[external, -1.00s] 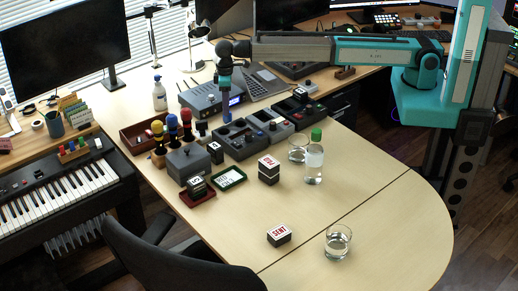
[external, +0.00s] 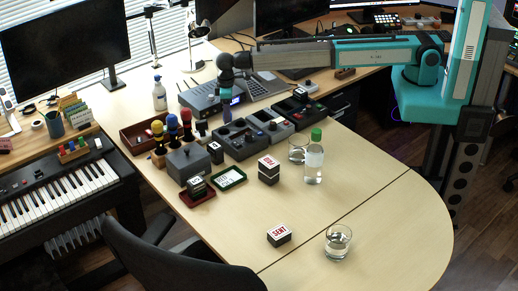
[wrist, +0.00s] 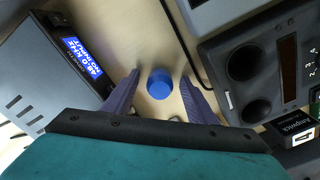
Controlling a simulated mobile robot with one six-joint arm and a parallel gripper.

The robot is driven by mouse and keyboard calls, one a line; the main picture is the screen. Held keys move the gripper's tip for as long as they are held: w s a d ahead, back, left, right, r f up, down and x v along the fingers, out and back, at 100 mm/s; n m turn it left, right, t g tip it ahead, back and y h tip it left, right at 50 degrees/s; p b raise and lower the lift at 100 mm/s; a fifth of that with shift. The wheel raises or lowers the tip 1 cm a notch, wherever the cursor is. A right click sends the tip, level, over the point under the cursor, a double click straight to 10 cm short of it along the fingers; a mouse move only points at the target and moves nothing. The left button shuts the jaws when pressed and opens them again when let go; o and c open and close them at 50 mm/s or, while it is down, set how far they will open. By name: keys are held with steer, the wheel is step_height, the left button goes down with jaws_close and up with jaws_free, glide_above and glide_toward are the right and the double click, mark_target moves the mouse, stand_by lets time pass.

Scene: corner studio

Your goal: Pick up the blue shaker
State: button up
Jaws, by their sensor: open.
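The blue shaker shows in the wrist view as a round blue top (wrist: 159,84) above the pale wooden desk. My gripper (wrist: 160,76) is open, with one purple finger on each side of the shaker and a gap visible on both sides. The shaker lies between the fingers and is not gripped. In the external view my gripper (external: 227,113) points down at the desk between the grey box with a blue display and the dark consoles. The fingers largely hide the shaker there.
The grey display box (wrist: 75,65) stands close on the left in the wrist view. A dark console with round wells (wrist: 250,90) is close on the right, with a black cable beside it. In the external view, a clear bottle with a green cap (external: 314,160) stands farther right.

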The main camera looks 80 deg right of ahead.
stand_by(0.3)
steer(key=c, duration=1.1)
steer(key=shift+c, duration=0.2)
steer(key=shift+r, duration=0.15)
steer(key=shift+r+b, duration=1)
steer(key=shift+r, duration=3.85)
